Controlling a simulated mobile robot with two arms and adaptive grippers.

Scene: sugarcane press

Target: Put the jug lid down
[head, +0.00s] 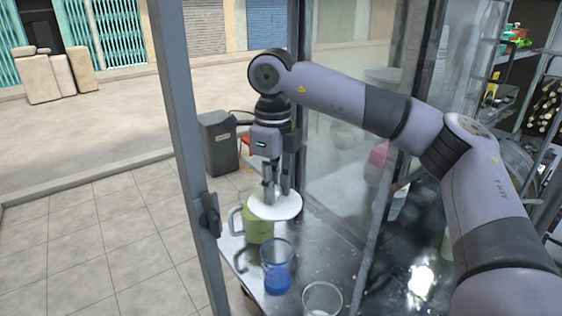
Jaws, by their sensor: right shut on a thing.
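My right gripper (274,190) points down over the metal counter and is shut on the white round jug lid (275,208). The lid is roughly level. The jug (258,231), with yellow-green contents and a handle on its left, stands on the counter behind and below the lid. The lid hides part of the jug's top, so I cannot tell whether the two touch. My left gripper is not in view.
A blue cup (277,277) and a clear cup (321,299) stand on the metal counter (355,240) in front of the jug. A grey door frame post (184,140) rises at the left. Glass panels stand behind. The counter right of the cups looks mostly clear.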

